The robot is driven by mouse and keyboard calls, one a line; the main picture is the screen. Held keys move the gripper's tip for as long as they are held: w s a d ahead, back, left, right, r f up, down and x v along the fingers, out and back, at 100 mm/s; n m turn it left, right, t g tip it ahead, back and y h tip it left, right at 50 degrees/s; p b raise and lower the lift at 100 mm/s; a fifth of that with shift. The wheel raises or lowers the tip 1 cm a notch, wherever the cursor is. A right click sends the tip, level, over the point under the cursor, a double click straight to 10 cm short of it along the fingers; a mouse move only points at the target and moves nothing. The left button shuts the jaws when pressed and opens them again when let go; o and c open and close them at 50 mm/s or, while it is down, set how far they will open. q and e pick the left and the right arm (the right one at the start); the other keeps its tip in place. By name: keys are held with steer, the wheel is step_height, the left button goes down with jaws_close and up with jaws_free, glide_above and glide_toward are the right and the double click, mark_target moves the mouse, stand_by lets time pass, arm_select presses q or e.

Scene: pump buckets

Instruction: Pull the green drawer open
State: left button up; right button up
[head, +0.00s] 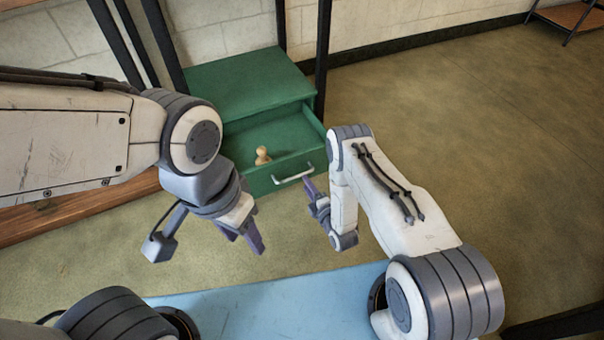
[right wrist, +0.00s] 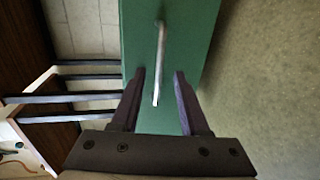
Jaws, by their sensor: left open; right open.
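The green drawer (head: 262,183) is part of a low green cabinet (head: 245,82) and stands partly pulled out. Its light metal handle (head: 293,174) is on the front face; it also shows in the right wrist view (right wrist: 160,60). A small tan wooden peg-like object (head: 263,156) stands inside the drawer. My right gripper (head: 307,190) is open near the right end of the handle. In the right wrist view the handle's near end lies between the open fingers (right wrist: 160,90), with space on both sides. My left gripper (head: 245,240) is open and empty, in front and left of the drawer.
Dark posts (head: 322,60) stand beside the cabinet. A wooden board (head: 85,208) lies at the left, partly hidden by my left arm. A light blue surface (head: 270,305) is close in front of me. The floor (head: 440,120) to the right is clear.

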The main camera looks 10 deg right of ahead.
steer(key=p+v, duration=0.1)
steer(key=v, duration=0.2)
steer(key=shift+s+d+r, duration=0.1)
steer(key=shift+s, duration=0.3)
